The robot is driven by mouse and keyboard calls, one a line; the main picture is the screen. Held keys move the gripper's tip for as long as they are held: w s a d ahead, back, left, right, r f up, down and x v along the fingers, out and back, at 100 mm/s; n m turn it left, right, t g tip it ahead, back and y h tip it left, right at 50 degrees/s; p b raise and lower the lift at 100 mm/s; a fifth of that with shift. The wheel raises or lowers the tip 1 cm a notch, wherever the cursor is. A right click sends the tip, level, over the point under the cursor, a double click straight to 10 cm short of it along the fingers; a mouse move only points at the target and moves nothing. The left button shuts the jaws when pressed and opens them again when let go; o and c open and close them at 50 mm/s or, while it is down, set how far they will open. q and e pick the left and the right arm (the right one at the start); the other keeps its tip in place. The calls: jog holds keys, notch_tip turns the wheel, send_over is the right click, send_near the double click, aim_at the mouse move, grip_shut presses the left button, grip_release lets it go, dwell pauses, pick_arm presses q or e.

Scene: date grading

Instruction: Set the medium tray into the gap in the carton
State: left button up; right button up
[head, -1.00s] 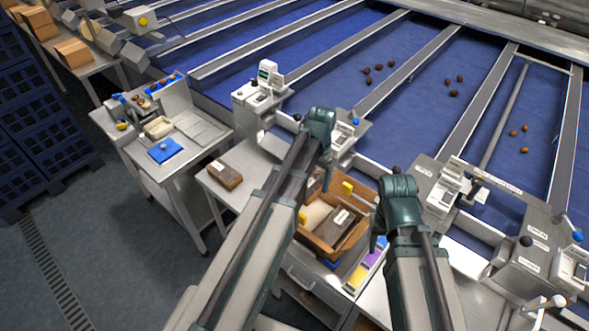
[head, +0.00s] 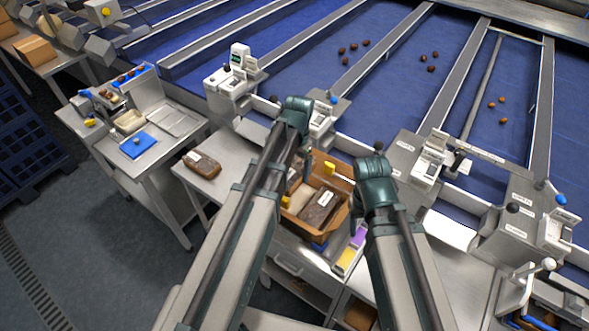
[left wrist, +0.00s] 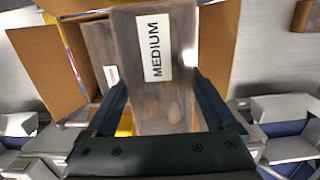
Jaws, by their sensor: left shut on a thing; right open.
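The medium tray (left wrist: 150,95), dark and clear-topped with a white MEDIUM label, is between the fingers of my left gripper (left wrist: 160,80). In the left wrist view it is over or partly inside the cardboard carton (left wrist: 215,55); I cannot tell how deep. A second tray (left wrist: 104,50) is beside it on the left. In the head view the carton (head: 340,180) is open and holds a labelled dark tray (head: 321,208). My left gripper (head: 297,150) is above its left side, and its arm hides most of the held tray. My right gripper (head: 358,215) is open and empty, right of the carton.
Another dark tray (head: 203,165) lies on the steel table left of the carton. Yellow and purple blocks (head: 350,250) are at the carton's front right. A side table (head: 165,135) with a blue pad (head: 138,145) stands left. Blue conveyor lanes (head: 385,95) run behind.

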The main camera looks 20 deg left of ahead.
pick_arm(q)
jog(key=b, duration=0.9)
send_over(294, 199)
jog(key=shift+w+f, duration=0.15)
jog(key=shift+f, duration=2.35)
jog(key=shift+w+f, duration=0.1)
jog(key=shift+f, duration=2.4)
pick_arm(e)
jog(key=shift+f, duration=5.05)
pick_arm(q)
jog(key=shift+f+b, duration=0.95)
jog(key=shift+b, duration=0.15)
pick_arm(e)
jog(key=shift+f, duration=0.9)
pick_arm(q)
jog(key=o, duration=1.4)
jog(key=shift+c, duration=0.2)
jog(key=shift+d, duration=0.1)
jog(key=shift+r, duration=0.15)
pick_arm(e)
jog(key=shift+r, duration=0.15)
pick_arm(q)
notch_tip(294, 199, up, 12)
jog(key=p, duration=1.2)
pick_arm(e)
notch_tip(294, 199, up, 12)
